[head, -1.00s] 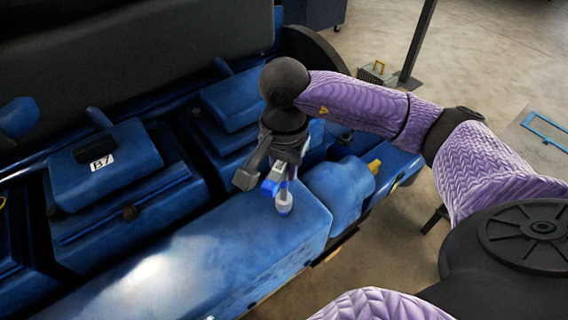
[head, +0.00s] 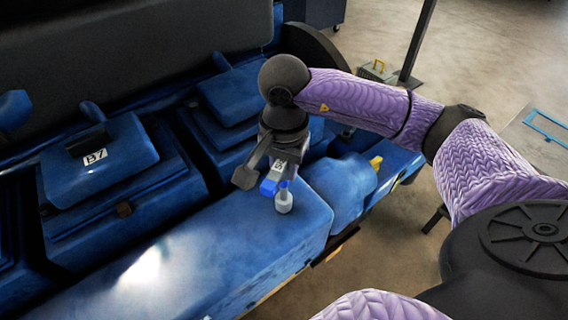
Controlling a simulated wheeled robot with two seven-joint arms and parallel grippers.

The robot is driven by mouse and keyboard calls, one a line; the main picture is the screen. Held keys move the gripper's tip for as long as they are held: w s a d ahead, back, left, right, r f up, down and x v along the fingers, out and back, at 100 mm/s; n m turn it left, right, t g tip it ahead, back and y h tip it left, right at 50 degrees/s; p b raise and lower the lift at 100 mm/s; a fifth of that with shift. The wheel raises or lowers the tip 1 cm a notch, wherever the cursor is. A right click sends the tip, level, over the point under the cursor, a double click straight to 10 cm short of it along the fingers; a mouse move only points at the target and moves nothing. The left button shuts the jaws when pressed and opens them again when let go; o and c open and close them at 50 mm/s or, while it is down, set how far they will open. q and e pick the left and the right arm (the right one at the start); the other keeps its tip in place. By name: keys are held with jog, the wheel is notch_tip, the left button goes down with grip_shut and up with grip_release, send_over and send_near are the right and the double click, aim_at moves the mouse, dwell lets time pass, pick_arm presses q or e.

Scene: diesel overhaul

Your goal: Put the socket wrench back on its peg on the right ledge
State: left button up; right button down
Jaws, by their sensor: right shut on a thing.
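My right gripper (head: 265,180) is over the blue ledge (head: 215,245) near its right end, pointing down. It is shut on the socket wrench (head: 284,201), whose grey socket end hangs below the fingers with a bit of blue above it. The wrench is at or just above the top of the ledge; I cannot tell whether it touches. Most of the wrench is hidden by the gripper. The peg cannot be made out. My left gripper is not in view.
A blue engine cover labelled B7 (head: 96,158) lies to the left, with more blue covers behind. A rounded blue housing (head: 340,188) with a yellow part (head: 376,163) stands right of the gripper. A dark post (head: 418,42) and a grey basket (head: 375,72) are on the open floor.

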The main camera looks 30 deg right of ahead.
jog(key=shift+f+b, duration=0.35)
jog(key=shift+f, duration=0.1)
jog(key=c, duration=0.9)
grip_release()
jog(key=shift+c, duration=0.2)
jog(key=o, duration=0.9)
jog(key=shift+o, duration=0.2)
notch_tip(320, 180, up, 9)
jog(key=p, duration=0.5)
jog(key=shift+r+p, duration=0.1)
jog(key=shift+p, duration=0.2)
